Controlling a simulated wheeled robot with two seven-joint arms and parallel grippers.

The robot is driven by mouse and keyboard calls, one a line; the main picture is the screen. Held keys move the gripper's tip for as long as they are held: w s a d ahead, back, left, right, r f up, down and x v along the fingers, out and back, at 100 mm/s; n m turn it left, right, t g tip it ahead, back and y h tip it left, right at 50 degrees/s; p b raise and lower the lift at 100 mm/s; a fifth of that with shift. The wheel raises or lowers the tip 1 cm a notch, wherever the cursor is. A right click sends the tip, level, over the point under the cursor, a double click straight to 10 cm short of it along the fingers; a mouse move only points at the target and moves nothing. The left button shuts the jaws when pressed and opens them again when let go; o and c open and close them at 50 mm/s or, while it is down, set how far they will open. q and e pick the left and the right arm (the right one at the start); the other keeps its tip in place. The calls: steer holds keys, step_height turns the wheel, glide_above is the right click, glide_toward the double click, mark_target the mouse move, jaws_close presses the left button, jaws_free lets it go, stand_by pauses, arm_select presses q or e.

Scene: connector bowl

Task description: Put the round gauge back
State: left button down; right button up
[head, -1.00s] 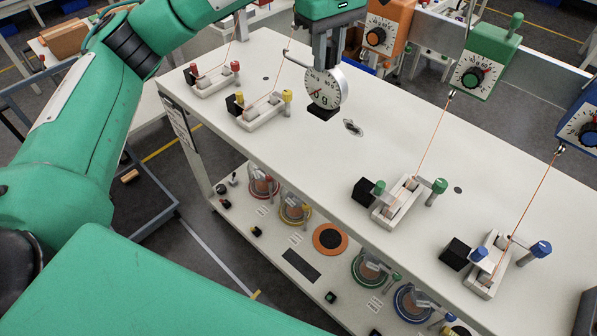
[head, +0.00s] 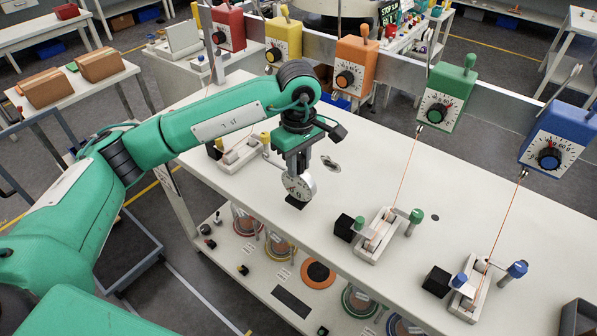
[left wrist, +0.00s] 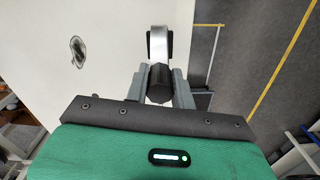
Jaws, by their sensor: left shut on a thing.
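My left gripper (head: 297,160) points down over the white bench and is shut on the round gauge (head: 299,187). The gauge has a white dial with dark marks and hangs below the fingers, near the bench's front edge. A small black piece (head: 296,203) shows right under it; I cannot tell whether it is a foot or touches the bench. In the left wrist view, the gauge's silver rim with black sides (left wrist: 158,45) shows beyond the fingers (left wrist: 159,88), with a black knob (left wrist: 159,80) between them. My right gripper is not in view.
The white bench top (head: 440,190) bears a small oval fitting (head: 330,163) and clamp fixtures, including a green one (head: 380,235) and a blue one (head: 478,285). Coloured dial boxes (head: 440,105) line the rail behind. The lower shelf holds several spools and an orange disc (head: 318,272).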

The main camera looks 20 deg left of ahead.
mark_target(299, 176)
arm_select(q)
step_height(299, 176, down, 3)
steer(key=shift+f+p, duration=0.1)
steer(key=shift+p, duration=0.4)
steer(key=shift+f, duration=0.5)
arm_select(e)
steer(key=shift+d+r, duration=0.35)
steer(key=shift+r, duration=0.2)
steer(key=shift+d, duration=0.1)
arm_select(q)
steer(key=shift+f, duration=0.15)
steer(key=c, duration=1.2)
jaws_free()
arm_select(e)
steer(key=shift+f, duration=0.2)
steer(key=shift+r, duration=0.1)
